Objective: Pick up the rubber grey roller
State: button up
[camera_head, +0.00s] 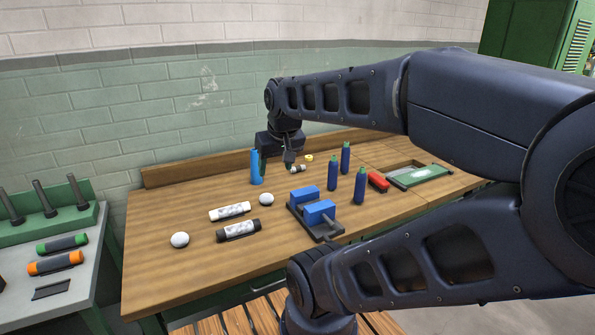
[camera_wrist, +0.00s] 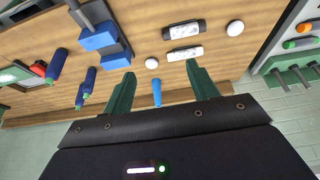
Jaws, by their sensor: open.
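My gripper (camera_head: 276,164) hangs over the back of the wooden workbench. In the wrist view my gripper (camera_wrist: 161,70) has its two green fingers wide apart with nothing held between them. An upright blue cylinder (camera_head: 257,167) stands close by; in the wrist view it (camera_wrist: 157,92) appears between the fingers, apart from both. A dark grey-black roller with a pale label (camera_head: 238,230) lies on the bench toward the front left, beside a white roller (camera_head: 230,211). I cannot tell for sure which piece is the rubber grey roller. A small pale piece (camera_head: 297,168) lies near my gripper, partly unclear.
Two white balls (camera_head: 180,240) (camera_head: 266,200) lie near the rollers. A dark fixture with blue blocks (camera_head: 318,211) sits mid-bench. Several dark blue bottles (camera_head: 360,186) stand behind it.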

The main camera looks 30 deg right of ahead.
jog(key=shift+c, duration=0.3)
jog(key=w+d+r+n+g+h, duration=0.1)
jog(key=w+d+n, duration=0.1)
jog(key=w, duration=0.5)
jog(key=w+d+r+n+h, duration=0.1)
jog(key=w+d+r+n, duration=0.15)
jog(key=w, duration=0.45)
jog(key=n+g+h, duration=0.2)
jog(key=n+g, duration=0.2)
jog(key=n, duration=1)
send_over(295, 167)
jog(key=a, duration=0.4)
notch_tip(295, 167, down, 25)
jog(key=shift+m, duration=0.25)
jog(key=x, duration=0.5)
jog(key=shift+w+d+f, duration=0.1)
jog(key=shift+d+f, duration=0.1)
jog(key=shift+d, duration=0.15)
jog(key=shift+w+d+x, duration=0.15)
jog(key=shift+d+x, duration=0.05)
jog(key=shift+x, duration=1.05)
jog(key=shift+w+d+x, duration=0.15)
jog(key=shift+d+x, duration=0.05)
jog(key=shift+x, duration=1.05)
jog(key=shift+r+h, duration=0.2)
jog(key=shift+h, duration=0.1)
jog(key=c, duration=1.2)
